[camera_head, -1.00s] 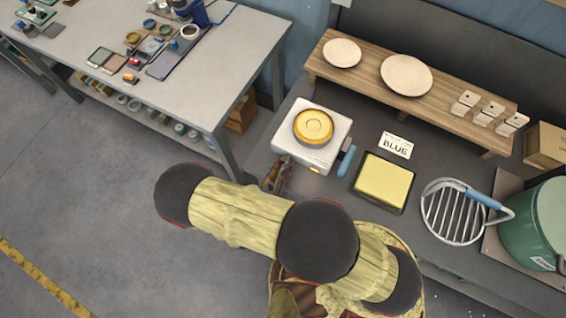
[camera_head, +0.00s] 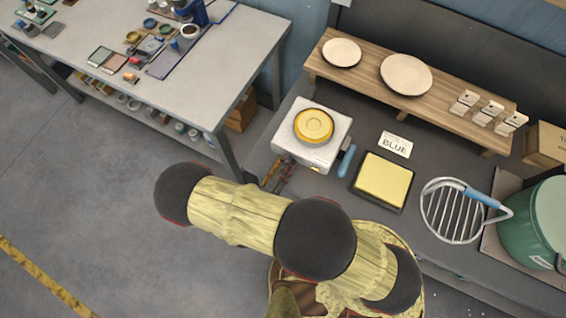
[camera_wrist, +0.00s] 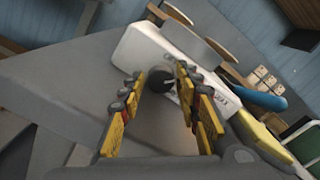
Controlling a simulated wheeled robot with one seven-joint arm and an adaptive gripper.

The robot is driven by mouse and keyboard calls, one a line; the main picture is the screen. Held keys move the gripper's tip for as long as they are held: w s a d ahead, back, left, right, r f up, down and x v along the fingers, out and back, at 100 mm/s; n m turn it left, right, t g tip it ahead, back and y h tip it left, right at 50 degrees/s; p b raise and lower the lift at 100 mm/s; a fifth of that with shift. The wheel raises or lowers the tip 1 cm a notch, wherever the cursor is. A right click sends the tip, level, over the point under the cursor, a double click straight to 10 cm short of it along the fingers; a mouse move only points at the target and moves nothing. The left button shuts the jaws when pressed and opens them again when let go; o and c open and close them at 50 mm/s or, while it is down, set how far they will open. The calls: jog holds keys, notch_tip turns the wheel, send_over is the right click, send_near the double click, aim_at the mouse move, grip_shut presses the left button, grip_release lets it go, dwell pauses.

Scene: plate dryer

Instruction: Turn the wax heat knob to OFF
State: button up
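The white wax heater (camera_head: 306,153) stands on the grey bench, with a round yellow wax pot (camera_head: 313,125) on top. In the wrist view the heater's white body (camera_wrist: 150,52) is tilted, and a dark round knob (camera_wrist: 160,81) with a pale line shows on its front. My gripper (camera_wrist: 160,79) is open, its yellow fingers on either side of the knob. I cannot tell whether either finger touches it. In the head view my gripper (camera_head: 275,177) is at the heater's front left, largely hidden by my arm. The OFF mark cannot be read.
A blue handle (camera_head: 347,161) is at the heater's right side. A wooden shelf (camera_head: 365,75) with plates stands behind.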

jog(key=shift+o, duration=1)
